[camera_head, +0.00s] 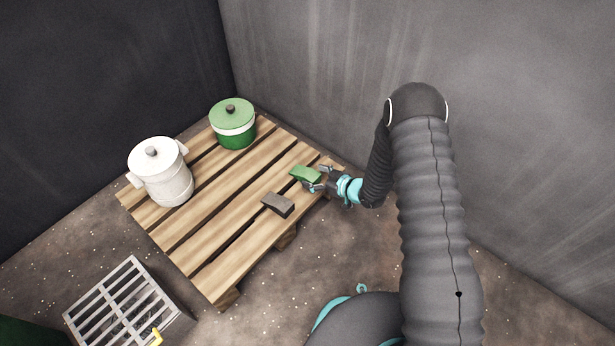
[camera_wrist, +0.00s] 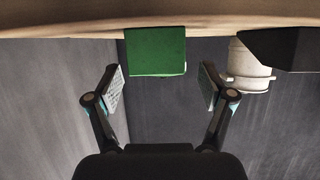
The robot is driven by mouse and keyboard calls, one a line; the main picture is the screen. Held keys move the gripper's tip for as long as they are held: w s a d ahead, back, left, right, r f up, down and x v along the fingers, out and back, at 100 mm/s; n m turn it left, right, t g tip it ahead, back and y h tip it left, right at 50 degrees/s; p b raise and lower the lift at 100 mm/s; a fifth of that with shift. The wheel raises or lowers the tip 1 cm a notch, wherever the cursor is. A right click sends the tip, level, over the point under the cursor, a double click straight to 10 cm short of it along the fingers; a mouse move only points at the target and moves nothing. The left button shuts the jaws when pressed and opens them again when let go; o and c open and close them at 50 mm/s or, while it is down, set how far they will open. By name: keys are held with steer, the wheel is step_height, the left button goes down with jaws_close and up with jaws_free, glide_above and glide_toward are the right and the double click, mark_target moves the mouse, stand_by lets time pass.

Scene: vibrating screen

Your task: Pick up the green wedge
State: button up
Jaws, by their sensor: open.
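The green wedge (camera_head: 305,174) lies on the wooden pallet (camera_head: 205,235), near its right edge in the head view. My gripper (camera_head: 323,178) is right beside it, at the wedge's right side. In the wrist view the green wedge (camera_wrist: 155,52) appears upside down between and just beyond the two fingertips of my gripper (camera_wrist: 161,86). The fingers are spread wide, with a gap visible on both sides of the wedge. Nothing is held. The wedge's far side is hidden.
A dark grey wedge (camera_head: 278,204) lies close by on the pallet, left of the green one. A white lidded pot (camera_head: 163,178) and a green lidded pot (camera_head: 234,128) stand farther back. A metal grate (camera_head: 122,308) is on the floor. Grey walls (camera_head: 330,80) rise behind the pallet.

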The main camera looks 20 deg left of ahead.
mark_target(292, 169)
steer(key=shift+x, duration=2.8)
steer(key=shift+w, duration=0.1)
steer(key=c, duration=1.1)
